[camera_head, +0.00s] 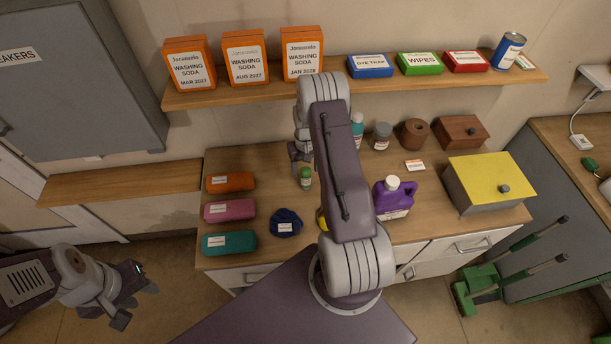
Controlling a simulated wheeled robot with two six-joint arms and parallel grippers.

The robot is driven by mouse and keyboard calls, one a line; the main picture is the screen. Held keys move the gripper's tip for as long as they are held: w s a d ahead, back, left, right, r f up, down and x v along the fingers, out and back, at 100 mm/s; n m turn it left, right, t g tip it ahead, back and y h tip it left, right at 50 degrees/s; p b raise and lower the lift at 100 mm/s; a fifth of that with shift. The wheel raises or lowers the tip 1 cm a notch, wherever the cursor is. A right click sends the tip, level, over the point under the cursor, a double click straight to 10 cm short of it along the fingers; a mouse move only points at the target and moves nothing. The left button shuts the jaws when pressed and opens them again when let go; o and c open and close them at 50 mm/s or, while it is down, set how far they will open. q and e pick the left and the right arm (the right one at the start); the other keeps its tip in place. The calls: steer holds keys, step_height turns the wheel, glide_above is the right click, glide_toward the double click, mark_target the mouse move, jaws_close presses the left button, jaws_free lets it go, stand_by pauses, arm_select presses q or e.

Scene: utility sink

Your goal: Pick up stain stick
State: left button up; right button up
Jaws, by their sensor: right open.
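A small green stick-like container (305,178) with a pale label stands upright on the wooden counter; it looks like the stain stick, but its label is too small to read. My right gripper (299,156) is open just behind and above it, partly hidden by my own arm. I cannot tell whether they touch. My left gripper (133,300) is at the lower left, away from the counter, with its fingers apart and nothing between them.
Orange, pink and teal rolls (228,212) and a dark blue bundle (286,223) lie on the counter's left. A purple jug (395,198), a yellow-lidded box (488,184) and a brown box (461,131) stand right. A shelf (210,97) with boxes hangs above.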

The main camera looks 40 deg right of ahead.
step_height(320, 180, down, 2)
steer(key=shift+s+a+f, duration=0.1)
steer(key=shift+s+f, duration=0.05)
steer(key=shift+f, duration=0.3)
arm_select(q)
steer(key=shift+d+r, duration=0.1)
steer(key=shift+r, duration=0.6)
arm_select(e)
jaws_close()
steer(key=shift+r, duration=0.1)
